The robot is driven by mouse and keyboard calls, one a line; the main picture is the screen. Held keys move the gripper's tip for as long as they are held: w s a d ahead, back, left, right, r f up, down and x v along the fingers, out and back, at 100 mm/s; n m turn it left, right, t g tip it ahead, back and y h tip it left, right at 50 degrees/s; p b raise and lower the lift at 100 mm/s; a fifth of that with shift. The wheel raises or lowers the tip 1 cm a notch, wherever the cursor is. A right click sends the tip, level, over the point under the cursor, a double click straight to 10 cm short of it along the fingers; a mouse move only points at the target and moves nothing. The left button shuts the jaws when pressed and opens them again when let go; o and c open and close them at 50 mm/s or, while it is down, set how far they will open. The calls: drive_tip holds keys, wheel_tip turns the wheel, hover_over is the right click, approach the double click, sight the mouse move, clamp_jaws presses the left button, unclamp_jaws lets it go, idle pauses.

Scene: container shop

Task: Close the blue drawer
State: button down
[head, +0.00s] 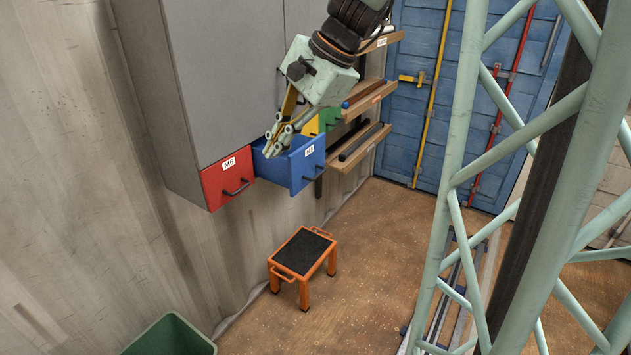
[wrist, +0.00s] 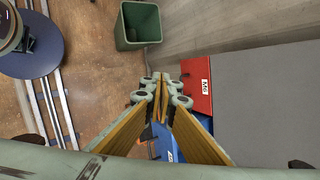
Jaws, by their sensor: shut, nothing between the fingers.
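The blue drawer (head: 294,166) sticks out of the grey cabinet, open, between the red drawer and the yellow and green drawers. It has a dark handle and a white label on its front. My gripper (head: 271,149) is shut and empty, its fingertips pointing down over the open top of the blue drawer, near its left side. Whether the fingertips touch the drawer I cannot tell. In the wrist view my gripper (wrist: 165,88) hides most of the blue drawer (wrist: 163,143), and a strip of blue shows below and between the fingers.
The red drawer (head: 227,180) beside it looks shut. The grey cabinet (head: 222,75) rises above. Wooden shelves (head: 358,147) stick out to the right. An orange step stool (head: 303,254) stands on the floor below, and a green bin (head: 170,337) stands at the lower left.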

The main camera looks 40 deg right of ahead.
sight(320, 175)
drive_tip(key=s+d+f+m+t+b, duration=0.1)
drive_tip(key=d+f+m+t+b, duration=0.1)
drive_tip(key=d+f+m, duration=0.3)
drive_tip(key=s+d+f+m+t+b, duration=0.2)
drive_tip(key=d+f+m+t, duration=0.3)
drive_tip(key=d, duration=0.8)
drive_tip(key=s+d+f+m+t+b, duration=0.2)
drive_tip(key=d+f+m, duration=0.3)
drive_tip(key=d+f, duration=0.4)
drive_tip(key=shift+s+d+m+t+b, duration=0.25)
drive_tip(key=shift+m+t+b, duration=0.15)
drive_tip(key=shift+t+b, duration=0.3)
drive_tip(key=shift+w+a+f, duration=0.1)
drive_tip(key=shift+w+f, duration=0.05)
drive_tip(key=shift+w, duration=0.1)
drive_tip(key=shift+b+x, duration=1.35)
drive_tip(key=shift+x, duration=5.4)
drive_tip(key=shift+a, duration=0.2)
